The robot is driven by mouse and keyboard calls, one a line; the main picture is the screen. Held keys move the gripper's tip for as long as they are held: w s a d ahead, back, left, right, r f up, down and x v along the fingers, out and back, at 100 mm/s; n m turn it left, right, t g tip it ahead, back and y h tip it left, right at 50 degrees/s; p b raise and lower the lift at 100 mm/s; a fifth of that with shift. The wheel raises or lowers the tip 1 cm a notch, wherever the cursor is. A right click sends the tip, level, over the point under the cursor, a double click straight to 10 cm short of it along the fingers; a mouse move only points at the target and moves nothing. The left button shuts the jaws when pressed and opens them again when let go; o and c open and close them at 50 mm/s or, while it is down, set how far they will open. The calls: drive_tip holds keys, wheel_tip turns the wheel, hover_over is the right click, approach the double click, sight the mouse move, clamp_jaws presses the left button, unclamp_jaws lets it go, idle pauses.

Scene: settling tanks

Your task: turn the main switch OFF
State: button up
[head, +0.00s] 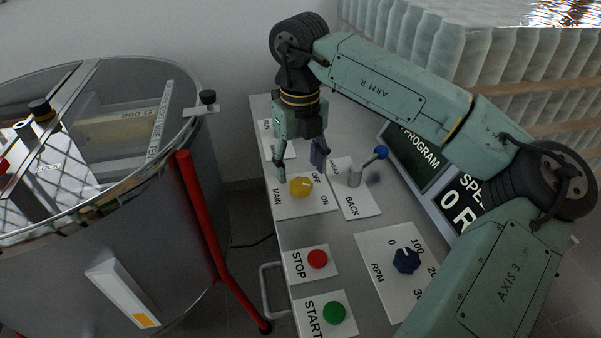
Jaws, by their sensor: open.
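The main switch is a yellow knob (301,187) on a white plate marked MAIN, OFF and ON, on the grey control panel. Its small pale mark is on the right side, towards the lettering. I cannot tell for certain whether it points at OFF or ON. My gripper (299,174) points down just above and behind the knob, its fingers apart, one to the left and one to the right. Nothing shows between the fingers. I cannot tell whether either finger touches the knob.
A blue-tipped lever (375,155) marked BACK stands close right of the switch. Red STOP (317,259) and green START (334,313) buttons and a dark blue RPM knob (406,261) are nearer. A large steel tank (110,240) with a red leg stands left.

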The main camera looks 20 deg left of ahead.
sight(300, 182)
drive_tip(key=shift+f+p, duration=0.3)
drive_tip(key=shift+f, duration=1.65)
drive_tip(key=shift+c, duration=0.3)
drive_tip(key=c, duration=1.1)
